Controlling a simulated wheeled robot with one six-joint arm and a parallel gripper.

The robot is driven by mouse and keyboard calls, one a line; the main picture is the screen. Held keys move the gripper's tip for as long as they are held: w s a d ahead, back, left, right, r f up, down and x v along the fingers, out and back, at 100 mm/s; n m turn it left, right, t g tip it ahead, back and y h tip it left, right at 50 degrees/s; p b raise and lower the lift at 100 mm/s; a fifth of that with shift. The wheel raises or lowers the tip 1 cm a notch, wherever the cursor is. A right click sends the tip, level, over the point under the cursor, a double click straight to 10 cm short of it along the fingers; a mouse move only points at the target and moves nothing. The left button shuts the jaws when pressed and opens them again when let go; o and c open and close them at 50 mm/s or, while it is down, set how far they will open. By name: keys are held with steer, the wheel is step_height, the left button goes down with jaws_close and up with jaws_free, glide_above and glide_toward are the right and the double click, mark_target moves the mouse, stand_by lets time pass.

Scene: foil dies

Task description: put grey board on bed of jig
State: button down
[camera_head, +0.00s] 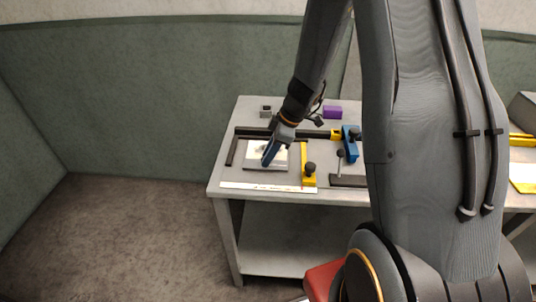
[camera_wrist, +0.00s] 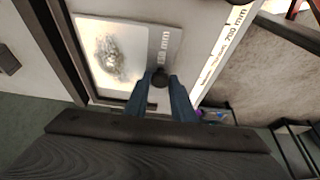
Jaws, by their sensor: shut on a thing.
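A pale grey-white board (camera_wrist: 112,62) with a blotchy dark and gold patch lies flat inside the dark rails of the jig. It also shows in the head view (camera_head: 253,161), partly behind my gripper (camera_head: 266,162). A grey strip (camera_wrist: 166,42) marked "150 mm" runs along its right side in the wrist view; I cannot tell whether strip and board are one piece. My gripper (camera_wrist: 160,90) has blue fingers, shut on a small black knob (camera_wrist: 160,77) at the strip's lower end. The jig's dark rails (camera_head: 236,150) stand behind and left of the board in the head view.
A white ruler (camera_head: 262,187) lies along the table's front edge. A yellow bar (camera_head: 304,160) with a black knob and a blue clamp (camera_head: 350,146) stand to the right. A purple block (camera_head: 332,112) and a small grey block (camera_head: 265,112) sit at the back.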

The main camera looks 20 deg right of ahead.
steer(key=c, duration=1.5)
jaws_free()
steer(key=shift+r, duration=0.1)
steer(key=b+v, duration=0.4)
steer(key=v, duration=0.8)
steer(key=s+a+f+m+h, duration=0.1)
steer(key=s+m, duration=0.3)
steer(key=s, duration=0.1)
steer(key=s+a+f+m+h, duration=0.1)
steer(key=s+a+m, duration=0.1)
steer(key=s+m, duration=0.2)
steer(key=s+a+f+m+h, duration=0.1)
steer(key=s+a+m+h, duration=0.1)
steer(key=s+m, duration=0.3)
steer(key=shift+s, duration=0.3)
steer(key=shift+f, duration=0.1)
